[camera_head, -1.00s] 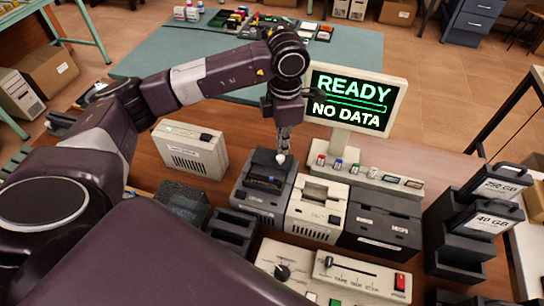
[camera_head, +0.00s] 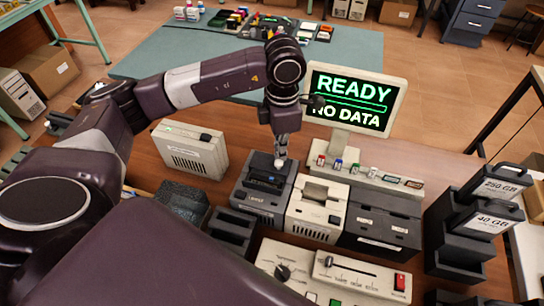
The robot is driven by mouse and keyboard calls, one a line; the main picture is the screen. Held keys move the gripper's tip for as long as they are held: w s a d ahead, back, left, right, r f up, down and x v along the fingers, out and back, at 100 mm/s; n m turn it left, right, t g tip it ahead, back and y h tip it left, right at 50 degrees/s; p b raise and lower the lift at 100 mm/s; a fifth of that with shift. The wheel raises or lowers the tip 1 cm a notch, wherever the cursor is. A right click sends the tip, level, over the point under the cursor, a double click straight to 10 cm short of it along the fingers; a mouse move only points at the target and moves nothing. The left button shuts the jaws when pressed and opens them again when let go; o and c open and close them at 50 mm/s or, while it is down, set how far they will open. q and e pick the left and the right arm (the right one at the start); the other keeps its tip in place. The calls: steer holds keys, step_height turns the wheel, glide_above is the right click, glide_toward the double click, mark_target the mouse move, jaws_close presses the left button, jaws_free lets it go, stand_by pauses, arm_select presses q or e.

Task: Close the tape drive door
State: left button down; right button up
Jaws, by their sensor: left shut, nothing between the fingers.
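A dark grey boxy drive (camera_head: 262,206) stands on the wooden bench in the head view, with a dark opening (camera_head: 266,180) in its top. It looks like the tape drive, but its label is too small to read. I cannot tell clearly how its door stands. My left gripper (camera_head: 281,163) reaches down from above at the drive's back right top edge. Its fingers are shut and empty, with the pale tip at or just above the drive; contact cannot be made out. My right gripper is not in view.
A cream device (camera_head: 318,207) stands close on the drive's right, then a black box unit (camera_head: 382,220). A monitor (camera_head: 357,98) reading READY, NO DATA rises behind. A beige box (camera_head: 190,150) is to the left. Control panels (camera_head: 362,278) lie in front.

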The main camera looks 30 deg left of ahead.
mark_target(277, 165)
arm_select(q)
steer(key=shift+s+d, duration=0.25)
steer(key=shift+s, duration=0.6)
steer(key=shift+s+d, duration=0.2)
steer(key=shift+s, duration=0.6)
steer(key=shift+w+b, duration=0.25)
steer(key=shift+b, duration=0.15)
stand_by(0.4)
steer(key=shift+r+p, duration=1.85)
steer(key=shift+r, duration=1.75)
steer(key=shift+f, duration=0.1)
